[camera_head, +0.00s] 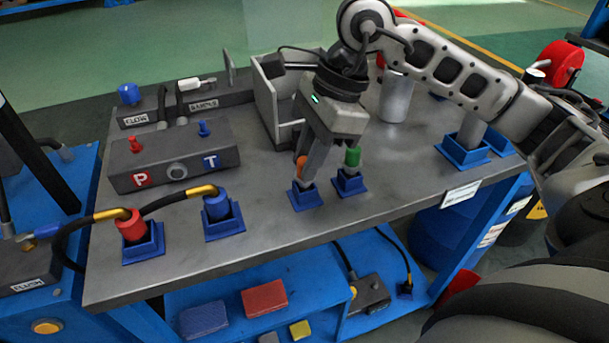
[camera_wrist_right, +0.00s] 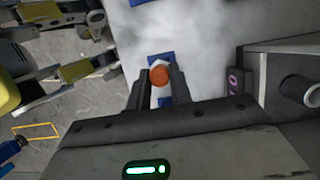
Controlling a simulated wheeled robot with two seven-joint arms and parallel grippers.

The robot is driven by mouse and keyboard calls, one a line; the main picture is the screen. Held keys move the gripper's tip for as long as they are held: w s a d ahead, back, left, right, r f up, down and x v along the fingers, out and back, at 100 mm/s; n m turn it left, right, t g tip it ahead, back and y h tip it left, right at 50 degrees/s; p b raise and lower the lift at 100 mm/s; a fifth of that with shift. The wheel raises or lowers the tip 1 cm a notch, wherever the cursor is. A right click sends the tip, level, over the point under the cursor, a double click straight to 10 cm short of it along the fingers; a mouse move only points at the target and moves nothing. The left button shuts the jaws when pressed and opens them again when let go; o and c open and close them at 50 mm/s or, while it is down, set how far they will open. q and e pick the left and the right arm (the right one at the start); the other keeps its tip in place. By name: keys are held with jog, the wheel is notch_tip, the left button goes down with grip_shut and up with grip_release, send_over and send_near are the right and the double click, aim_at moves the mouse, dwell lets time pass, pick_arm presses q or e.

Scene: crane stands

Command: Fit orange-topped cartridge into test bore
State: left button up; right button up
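The orange-topped cartridge (camera_head: 301,165) stands upright in a blue square holder (camera_head: 306,199) near the front of the grey bench. Its orange top (camera_wrist_right: 159,74) also shows in the right wrist view. My right gripper (camera_head: 308,172) points down over it, with one finger on each side of the top (camera_wrist_right: 158,84); whether the fingers press on it is unclear. A grey block (camera_head: 208,161) marked P and T, at the left, has a round ringed opening (camera_head: 177,172) in its front; I cannot tell whether this is the test bore. My left gripper is not in view.
A green-topped cartridge (camera_head: 352,157) stands in a blue holder close right of the gripper. Red (camera_head: 131,226) and blue (camera_head: 217,206) hose connectors sit in holders at the left. A pale open box (camera_head: 268,108) stands behind. The bench's front middle is clear.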

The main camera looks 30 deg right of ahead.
grip_shut()
jog(key=shift+r+p, duration=2.15)
jog(key=shift+r, duration=0.75)
